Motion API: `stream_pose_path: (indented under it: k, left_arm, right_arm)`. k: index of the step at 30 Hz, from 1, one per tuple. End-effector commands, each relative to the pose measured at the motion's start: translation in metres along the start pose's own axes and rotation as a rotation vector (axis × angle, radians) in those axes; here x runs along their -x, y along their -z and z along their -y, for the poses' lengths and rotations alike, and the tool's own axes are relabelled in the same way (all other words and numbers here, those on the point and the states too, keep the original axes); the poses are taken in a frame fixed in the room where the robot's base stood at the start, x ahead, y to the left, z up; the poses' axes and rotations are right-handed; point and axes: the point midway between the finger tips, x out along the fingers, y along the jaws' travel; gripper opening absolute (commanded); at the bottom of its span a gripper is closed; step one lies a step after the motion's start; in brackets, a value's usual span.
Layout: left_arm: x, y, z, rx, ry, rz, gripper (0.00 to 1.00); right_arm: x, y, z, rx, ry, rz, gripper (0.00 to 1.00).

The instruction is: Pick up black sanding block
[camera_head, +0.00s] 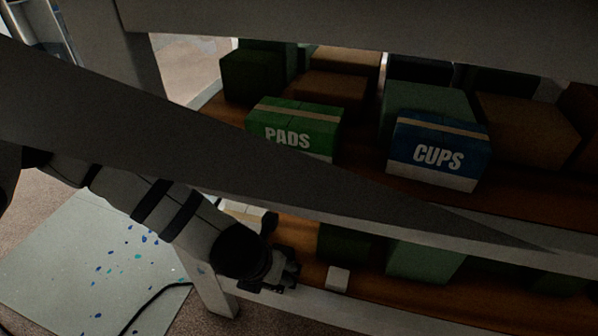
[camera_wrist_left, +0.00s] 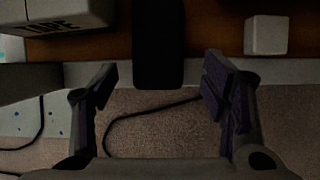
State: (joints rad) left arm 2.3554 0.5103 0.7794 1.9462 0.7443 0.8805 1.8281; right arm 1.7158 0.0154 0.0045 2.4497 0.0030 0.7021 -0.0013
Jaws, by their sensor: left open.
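The black sanding block (camera_wrist_left: 158,45) stands out in the left wrist view as a dark, rounded upright shape over the edge of the wooden shelf. In the head view I cannot make it out; my left gripper may hide it. My left gripper (camera_head: 286,275) is at the front edge of the lower shelf. In the left wrist view its fingers (camera_wrist_left: 160,84) are open and apart, with the block between and just beyond the tips. I see no contact with the block. My right gripper is in neither view.
A white block (camera_head: 337,278) sits right of the gripper; a TAPE box (camera_wrist_left: 62,16) is on the left. Green PADS (camera_head: 295,130) and blue CUPS (camera_head: 438,150) boxes stand on the upper shelf. A cable (camera_head: 150,300) lies on a paint-spotted floor sheet (camera_head: 70,270).

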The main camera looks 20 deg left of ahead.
Motion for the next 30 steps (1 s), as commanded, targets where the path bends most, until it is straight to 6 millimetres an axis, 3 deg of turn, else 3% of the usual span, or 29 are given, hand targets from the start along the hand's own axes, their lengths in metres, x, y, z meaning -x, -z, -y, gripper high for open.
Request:
stream_pose_path:
  k: [1,2,8,15,24,30]
  left_arm:
    - [-0.019,0.005,-0.001,0.000,-0.002,-0.008,0.68]
    - [-0.022,0.004,-0.002,0.000,-0.003,-0.007,0.68]
    - [-0.020,0.002,-0.001,-0.002,-0.002,-0.003,0.68]
    - [-0.020,0.003,-0.001,-0.003,-0.002,-0.004,0.16]
    - [-0.019,0.003,-0.001,-0.003,-0.002,-0.004,0.16]
    - [0.005,-0.005,-0.001,-0.002,-0.001,0.002,0.16]
  right_arm:
    - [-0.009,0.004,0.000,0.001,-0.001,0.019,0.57]
    - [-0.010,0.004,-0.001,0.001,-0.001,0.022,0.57]
    - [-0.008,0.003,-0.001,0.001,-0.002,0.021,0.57]
    - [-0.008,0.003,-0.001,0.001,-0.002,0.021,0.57]
    - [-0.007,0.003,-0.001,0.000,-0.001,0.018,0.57]
    - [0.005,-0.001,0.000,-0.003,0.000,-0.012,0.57]
